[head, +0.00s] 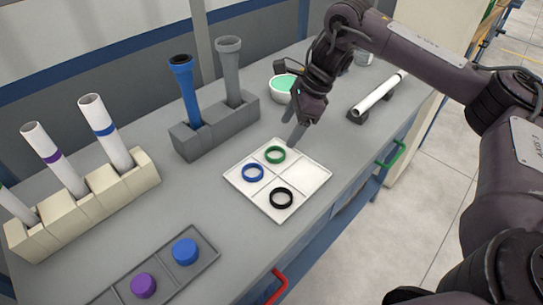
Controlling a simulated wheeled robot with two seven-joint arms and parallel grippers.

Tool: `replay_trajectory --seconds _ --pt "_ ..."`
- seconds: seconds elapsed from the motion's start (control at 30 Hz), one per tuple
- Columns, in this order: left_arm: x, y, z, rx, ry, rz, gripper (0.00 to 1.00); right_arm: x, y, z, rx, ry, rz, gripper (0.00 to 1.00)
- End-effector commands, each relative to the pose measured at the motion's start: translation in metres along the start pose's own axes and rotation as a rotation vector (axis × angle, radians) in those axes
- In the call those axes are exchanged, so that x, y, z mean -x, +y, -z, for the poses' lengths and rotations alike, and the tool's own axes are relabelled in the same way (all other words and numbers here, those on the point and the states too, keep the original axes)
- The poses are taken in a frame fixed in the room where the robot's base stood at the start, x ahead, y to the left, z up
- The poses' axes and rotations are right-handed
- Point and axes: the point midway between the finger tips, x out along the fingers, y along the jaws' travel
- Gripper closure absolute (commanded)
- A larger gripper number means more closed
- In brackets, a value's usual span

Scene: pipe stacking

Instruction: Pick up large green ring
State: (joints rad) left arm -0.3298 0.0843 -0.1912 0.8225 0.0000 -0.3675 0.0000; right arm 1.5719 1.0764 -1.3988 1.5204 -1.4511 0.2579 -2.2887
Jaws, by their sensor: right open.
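The green ring (283,155) lies flat in the far compartment of a white divided tray (309,183) on the grey table. A blue ring (245,173) and a black ring (281,206) lie in other compartments of the same tray. My right gripper (297,139) points down just to the upper right of the green ring, above the tray's far edge. It is open and holds nothing; its fingers look narrow from this angle. I cannot tell its exact height over the tray. My left gripper is not in view.
A grey holder (220,131) with a blue pipe and a grey pipe stands behind the tray. A beige holder (95,205) with white pipes is at left. A caps tray (207,260) is in front.

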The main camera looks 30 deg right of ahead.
Motion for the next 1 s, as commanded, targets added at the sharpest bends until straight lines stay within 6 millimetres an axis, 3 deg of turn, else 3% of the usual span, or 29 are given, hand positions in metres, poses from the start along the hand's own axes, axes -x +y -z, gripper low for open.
replay_trajectory --seconds 0.6,0.87,1.0 --pt "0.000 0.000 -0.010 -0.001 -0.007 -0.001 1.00 -0.075 -0.001 0.003 -0.001 0.002 -0.002 0.29" --pt "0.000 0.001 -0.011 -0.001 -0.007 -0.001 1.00 -0.079 -0.001 0.002 -0.001 0.001 0.000 0.29" --pt "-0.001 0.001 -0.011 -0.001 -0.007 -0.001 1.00 -0.078 -0.001 0.002 -0.001 0.001 0.000 0.45"
